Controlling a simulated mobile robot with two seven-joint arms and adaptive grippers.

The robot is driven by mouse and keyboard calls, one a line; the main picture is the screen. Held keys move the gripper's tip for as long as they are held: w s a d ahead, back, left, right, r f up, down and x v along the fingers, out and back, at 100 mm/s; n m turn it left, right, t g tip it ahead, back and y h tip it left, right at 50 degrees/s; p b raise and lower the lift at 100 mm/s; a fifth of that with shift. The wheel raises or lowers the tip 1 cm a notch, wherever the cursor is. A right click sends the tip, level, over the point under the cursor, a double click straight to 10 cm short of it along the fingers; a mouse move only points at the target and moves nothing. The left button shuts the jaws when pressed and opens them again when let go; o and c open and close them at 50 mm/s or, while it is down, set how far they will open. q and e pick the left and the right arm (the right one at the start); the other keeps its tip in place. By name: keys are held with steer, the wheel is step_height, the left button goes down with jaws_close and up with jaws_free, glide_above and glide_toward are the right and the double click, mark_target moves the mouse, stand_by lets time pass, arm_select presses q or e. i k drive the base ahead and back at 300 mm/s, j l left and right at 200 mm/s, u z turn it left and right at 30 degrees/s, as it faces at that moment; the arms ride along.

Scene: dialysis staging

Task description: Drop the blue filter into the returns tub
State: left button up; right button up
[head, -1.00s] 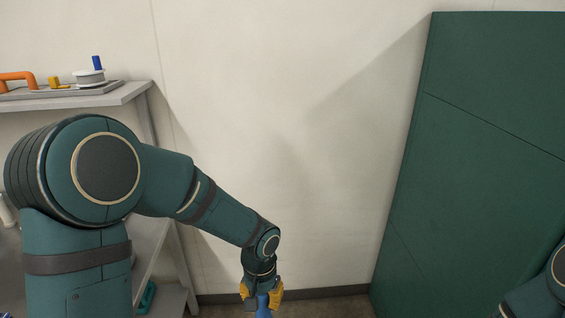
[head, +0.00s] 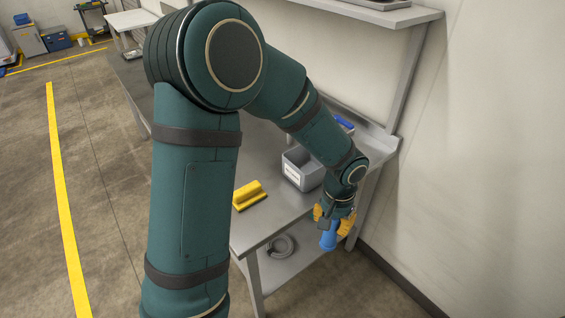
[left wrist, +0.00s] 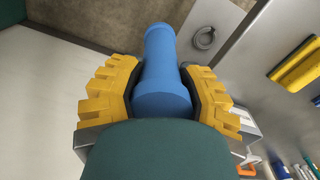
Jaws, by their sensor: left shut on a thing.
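The blue filter (head: 328,238) is held in my left gripper (head: 333,217), whose yellow fingers are shut around it. It hangs just off the right end of the steel bench. In the left wrist view the blue filter (left wrist: 162,65) lies lengthwise between the yellow fingers of the left gripper (left wrist: 160,88). A grey open tub (head: 295,172) with a white label stands on the bench, left of and beyond the gripper. The label is too small to read, and my arm hides part of the tub. My right gripper is out of view.
A yellow handled block (head: 248,195) lies near the bench's (head: 268,222) front edge. A grey coil (head: 281,246) sits on the lower shelf. An upper shelf (head: 390,14) and its post (head: 408,85) stand behind my left arm.

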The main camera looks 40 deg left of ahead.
mark_target(307, 171)
steer(key=i+l+u, duration=0.55)
steer(key=u, duration=0.2)
